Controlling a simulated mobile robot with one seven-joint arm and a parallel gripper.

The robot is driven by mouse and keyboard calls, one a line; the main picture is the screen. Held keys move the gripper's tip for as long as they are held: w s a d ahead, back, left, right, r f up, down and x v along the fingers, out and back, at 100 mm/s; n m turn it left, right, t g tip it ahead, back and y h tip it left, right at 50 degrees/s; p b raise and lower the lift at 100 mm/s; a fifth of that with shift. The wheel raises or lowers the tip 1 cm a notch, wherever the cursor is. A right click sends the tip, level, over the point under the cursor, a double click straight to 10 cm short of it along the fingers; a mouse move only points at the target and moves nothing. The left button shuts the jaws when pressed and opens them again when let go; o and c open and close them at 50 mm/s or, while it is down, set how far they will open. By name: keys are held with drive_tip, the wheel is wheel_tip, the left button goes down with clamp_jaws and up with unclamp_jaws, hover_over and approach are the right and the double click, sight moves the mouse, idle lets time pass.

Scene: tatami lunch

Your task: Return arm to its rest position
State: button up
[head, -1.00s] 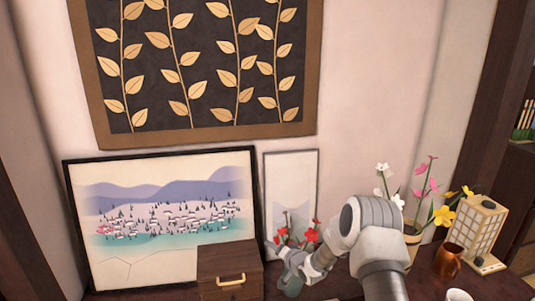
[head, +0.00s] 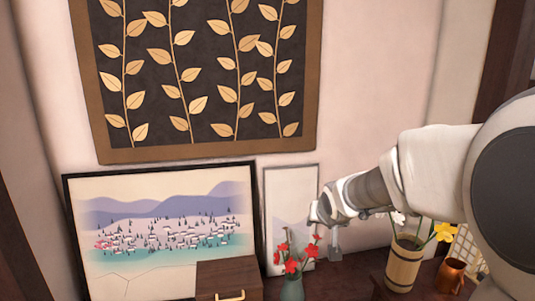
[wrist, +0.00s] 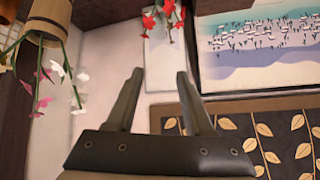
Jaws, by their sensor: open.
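My arm (head: 425,170) reaches in from the right side of the head view, its lower links large and close to the camera. My gripper (head: 335,254) hangs small beyond the wrist, right of the vase with red flowers (head: 291,288) and apart from it. The wrist view is upside down.
A wooden bucket (head: 403,265) with flowers and a copper mug (head: 450,275) stand at the right, near my arm. A drawer box (head: 228,275), a landscape picture (head: 160,225) and a narrow panel (head: 291,200) are at the left. A leaf-pattern hanging (head: 200,75) covers the wall above.

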drive_tip(key=s+d+r+n+g, duration=0.1)
drive_tip(key=s+r+n+g, duration=0.2)
drive_tip(key=s, duration=2.6)
wheel_tip(320, 180, up, 29)
drive_tip(key=m+p, duration=0.1)
drive_tip(key=p, duration=2.7)
drive_tip(key=shift+s+r, duration=0.2)
drive_tip(key=shift+s, duration=0.25)
